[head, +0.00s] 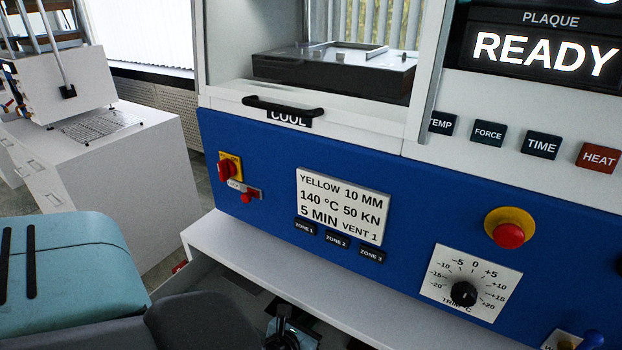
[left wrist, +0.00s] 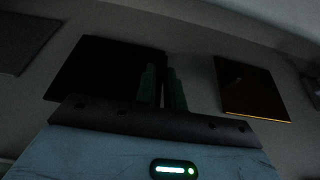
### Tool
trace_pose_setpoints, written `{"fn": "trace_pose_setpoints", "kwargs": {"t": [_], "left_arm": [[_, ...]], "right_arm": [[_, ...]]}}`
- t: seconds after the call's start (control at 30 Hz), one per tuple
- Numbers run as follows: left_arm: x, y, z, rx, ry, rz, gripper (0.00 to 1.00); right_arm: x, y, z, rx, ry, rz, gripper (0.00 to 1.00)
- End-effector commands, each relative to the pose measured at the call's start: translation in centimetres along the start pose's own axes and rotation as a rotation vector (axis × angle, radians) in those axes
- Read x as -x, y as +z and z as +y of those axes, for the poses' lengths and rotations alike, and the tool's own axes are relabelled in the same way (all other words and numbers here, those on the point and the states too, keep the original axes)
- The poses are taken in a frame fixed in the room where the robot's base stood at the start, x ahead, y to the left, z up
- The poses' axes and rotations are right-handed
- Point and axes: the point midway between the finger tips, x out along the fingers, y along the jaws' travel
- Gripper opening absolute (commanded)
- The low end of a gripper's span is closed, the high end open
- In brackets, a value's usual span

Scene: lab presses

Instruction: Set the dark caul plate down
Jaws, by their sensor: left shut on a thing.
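In the left wrist view a flat, near-black plate (left wrist: 95,68), which looks like the dark caul plate, reaches to the green fingers of my left gripper (left wrist: 161,80). The fingers are shut on it near its right edge. The view is very dim, so I cannot tell whether the plate touches the grey surface behind it. In the head view a dark part (head: 283,335) shows low in the middle, under the white ledge; I cannot tell whether it is my left gripper. My right gripper is in neither view.
Another plate with an orange edge (left wrist: 252,90) lies to the right in the wrist view, and a grey one (left wrist: 25,42) at the far left. The blue press front (head: 400,190) and its white ledge (head: 330,285) stand close ahead. A white cabinet (head: 130,185) is at left.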

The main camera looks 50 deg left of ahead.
Motion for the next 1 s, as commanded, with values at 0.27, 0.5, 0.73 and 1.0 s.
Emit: {"fn": "trace_pose_setpoints", "kwargs": {"t": [0.27,0.5,0.73,1.0], "left_arm": [[-0.1,-0.2,0.0,0.000,0.000,0.000,0.27],[-0.1,-0.2,0.0,0.000,0.000,0.000,0.32],[1.0,0.1,0.0,0.001,0.000,0.001,0.32],[5.1,0.4,0.0,0.002,0.000,-0.002,0.32]], "right_arm": [[-0.1,0.1,0.0,0.000,0.000,0.000,0.46],[-0.1,0.1,0.0,0.000,0.000,-0.001,0.46],[0.4,-0.6,0.0,0.001,0.001,0.007,0.46],[1.9,-1.7,-0.1,0.003,0.002,0.019,0.46]]}}
